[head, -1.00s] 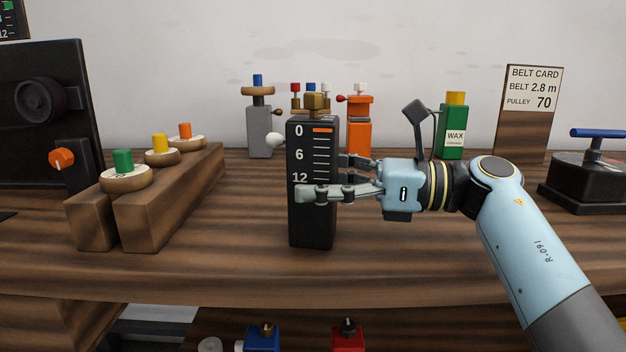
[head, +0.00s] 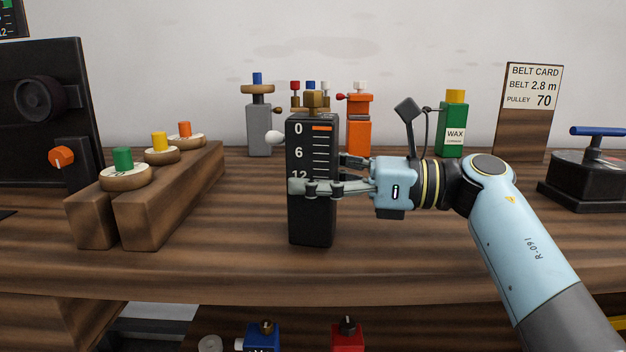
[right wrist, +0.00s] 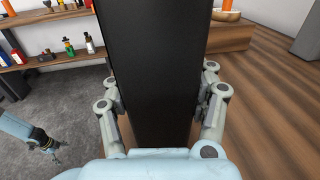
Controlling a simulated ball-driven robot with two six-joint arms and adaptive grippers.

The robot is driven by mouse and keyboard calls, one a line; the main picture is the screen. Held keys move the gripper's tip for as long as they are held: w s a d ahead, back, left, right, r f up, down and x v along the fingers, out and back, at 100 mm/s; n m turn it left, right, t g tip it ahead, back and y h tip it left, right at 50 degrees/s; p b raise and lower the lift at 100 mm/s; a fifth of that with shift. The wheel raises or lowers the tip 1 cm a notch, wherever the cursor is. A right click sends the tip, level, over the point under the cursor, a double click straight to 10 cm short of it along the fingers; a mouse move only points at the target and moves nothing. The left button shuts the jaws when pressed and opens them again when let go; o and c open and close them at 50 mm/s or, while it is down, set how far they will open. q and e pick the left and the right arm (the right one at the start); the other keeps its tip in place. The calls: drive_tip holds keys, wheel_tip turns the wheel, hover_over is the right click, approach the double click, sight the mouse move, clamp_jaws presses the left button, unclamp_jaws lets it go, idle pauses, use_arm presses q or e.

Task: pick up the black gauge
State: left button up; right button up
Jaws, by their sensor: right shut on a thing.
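In the right wrist view the gauge (right wrist: 153,70) stands between both fingers. I cannot tell whether its base touches the bench. My left gripper (right wrist: 50,145) is small in the right wrist view, away from the gauge; its opening is unclear.
A wooden block (head: 170,195) with coloured-knob discs stands left on the bench (head: 400,265). Behind the gauge are a grey dynamo (head: 259,130) and an orange one (head: 359,135). A green wax bottle (head: 452,135) and belt card (head: 530,110) stand right. The bench front is clear.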

sight(313, 142)
drive_tip(key=shift+r, duration=0.2)
wheel_tip(313, 142, up, 4)
drive_tip(key=shift+r+p, duration=0.15)
drive_tip(key=shift+p, duration=0.2)
drive_tip(key=s+d+r, duration=0.6)
drive_tip(key=d, duration=0.4)
drive_tip(key=shift+r+p, duration=0.2)
drive_tip(key=shift+p, duration=0.1)
